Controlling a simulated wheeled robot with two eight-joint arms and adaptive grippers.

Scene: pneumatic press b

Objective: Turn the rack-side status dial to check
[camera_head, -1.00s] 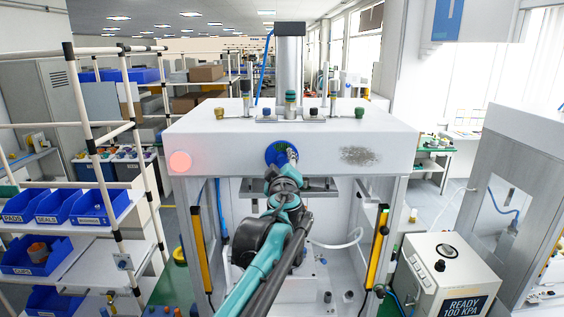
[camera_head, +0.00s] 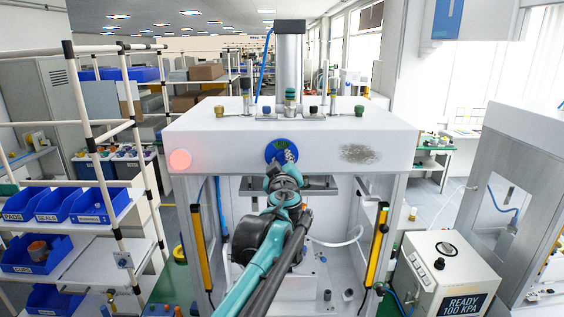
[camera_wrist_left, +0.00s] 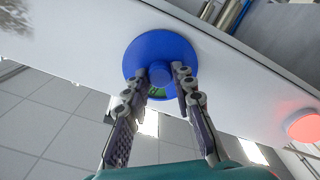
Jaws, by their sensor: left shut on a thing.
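A round blue dial (camera_head: 276,152) with a raised centre knob sits on the white front beam of the press, with a green patch near its upper part. In the left wrist view the blue dial (camera_wrist_left: 137,57) fills the top middle, and its knob (camera_wrist_left: 160,73) lies between the fingers. My left gripper (camera_head: 289,157) reaches up to the dial from below and partly covers it. In the wrist view my left gripper (camera_wrist_left: 160,80) is shut on the knob, one finger on each side. The dial's markings are too small to read. My right gripper is not in view.
A lit red lamp (camera_head: 180,160) is left of the dial on the beam. A rack (camera_head: 125,200) with blue bins stands at the left. Yellow bars (camera_head: 377,245) flank the press opening. A box reading "READY 100 KPA" (camera_head: 445,275) stands at the right.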

